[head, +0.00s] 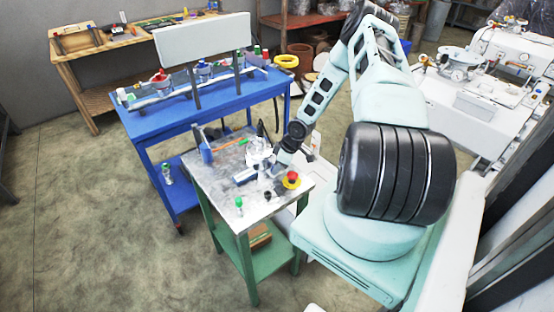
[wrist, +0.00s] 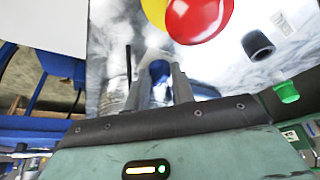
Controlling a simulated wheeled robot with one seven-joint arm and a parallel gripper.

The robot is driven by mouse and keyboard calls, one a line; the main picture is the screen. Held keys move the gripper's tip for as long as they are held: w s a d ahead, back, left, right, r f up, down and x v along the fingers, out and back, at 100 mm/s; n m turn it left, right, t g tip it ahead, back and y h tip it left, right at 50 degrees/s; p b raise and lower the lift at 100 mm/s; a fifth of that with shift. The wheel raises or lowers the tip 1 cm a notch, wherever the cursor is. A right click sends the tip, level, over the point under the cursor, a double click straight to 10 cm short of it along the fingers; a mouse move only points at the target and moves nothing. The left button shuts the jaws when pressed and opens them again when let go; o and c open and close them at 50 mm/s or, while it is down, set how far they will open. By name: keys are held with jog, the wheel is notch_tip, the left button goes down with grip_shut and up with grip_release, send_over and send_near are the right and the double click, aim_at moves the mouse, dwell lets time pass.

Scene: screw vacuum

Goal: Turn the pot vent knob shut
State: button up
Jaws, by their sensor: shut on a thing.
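A small silvery pot assembly (head: 258,150) stands on the metal-topped table (head: 228,187). My gripper (wrist: 160,82) points at the table in the wrist view, its two fingers close on either side of a small blue part (wrist: 160,69). This looks like the vent knob, and the fingers are shut on it. Its lower part is hidden between the fingers, so its turn angle cannot be told. In the head view my arm reaches down to the pot from the right, and the knob is too small to make out.
A red button on a yellow base (head: 291,180) is just right of the pot. A green-capped part (head: 238,202) stands at the table's front left; it also shows in the wrist view (wrist: 287,92). A blue bench (head: 190,115) with valves and a pale panel is behind.

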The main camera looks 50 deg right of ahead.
jog(key=shift+d+n+p, duration=0.1)
jog(key=shift+n+p, duration=0.4)
jog(key=o, duration=1)
jog(key=shift+w+b, duration=0.15)
jog(key=shift+b, duration=0.25)
